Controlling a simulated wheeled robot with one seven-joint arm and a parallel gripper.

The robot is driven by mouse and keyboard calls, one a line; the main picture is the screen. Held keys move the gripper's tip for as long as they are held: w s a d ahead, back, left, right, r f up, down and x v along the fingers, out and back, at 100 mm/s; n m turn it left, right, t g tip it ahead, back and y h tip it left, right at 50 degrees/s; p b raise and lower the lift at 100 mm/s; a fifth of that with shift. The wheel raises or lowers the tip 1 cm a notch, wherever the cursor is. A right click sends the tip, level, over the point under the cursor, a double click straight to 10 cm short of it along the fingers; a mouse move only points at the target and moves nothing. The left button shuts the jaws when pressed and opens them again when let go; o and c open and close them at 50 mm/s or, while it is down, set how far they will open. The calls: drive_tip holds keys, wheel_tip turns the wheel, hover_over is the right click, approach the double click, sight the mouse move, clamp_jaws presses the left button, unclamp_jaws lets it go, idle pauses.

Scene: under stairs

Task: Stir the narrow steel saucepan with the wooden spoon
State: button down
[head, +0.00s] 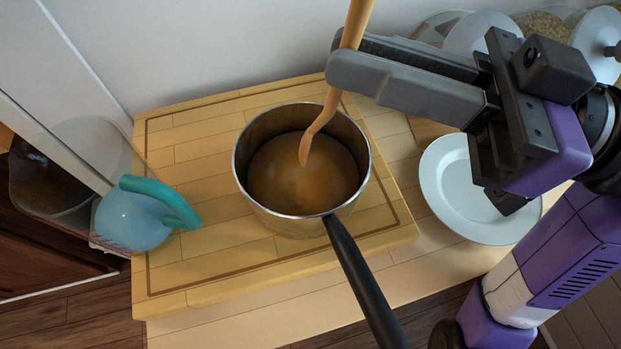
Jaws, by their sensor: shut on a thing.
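The narrow steel saucepan (288,227) stands upright on a wooden cutting board (195,265). It holds a brownish liquid, and its black handle (362,285) points toward the lower right. The wooden spoon (319,121) slants down into the saucepan, and its lower end reaches the liquid. How deep the spoon's tip sits is hard to tell. My gripper (345,60) is above and to the right of the saucepan, shut on the spoon's handle. The spoon's top runs out of the picture.
A light blue jug (133,219) with a teal handle stands left of the saucepan, next to a clear container (62,185). A white plate (450,185) lies to the right under my arm. Jars with white lids (480,32) stand at the back right. A white wall is behind.

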drive_tip(key=shift+a+r+n, duration=0.25)
drive_tip(key=shift+r+n, duration=0.15)
drive_tip(key=shift+r, duration=0.55)
wheel_tip(320, 180, up, 4)
drive_tip(key=p, duration=0.2)
drive_tip(key=shift+w+f+p, duration=0.1)
drive_tip(key=shift+f+p, duration=0.05)
drive_tip(key=shift+p, duration=0.25)
drive_tip(key=shift+f, duration=0.1)
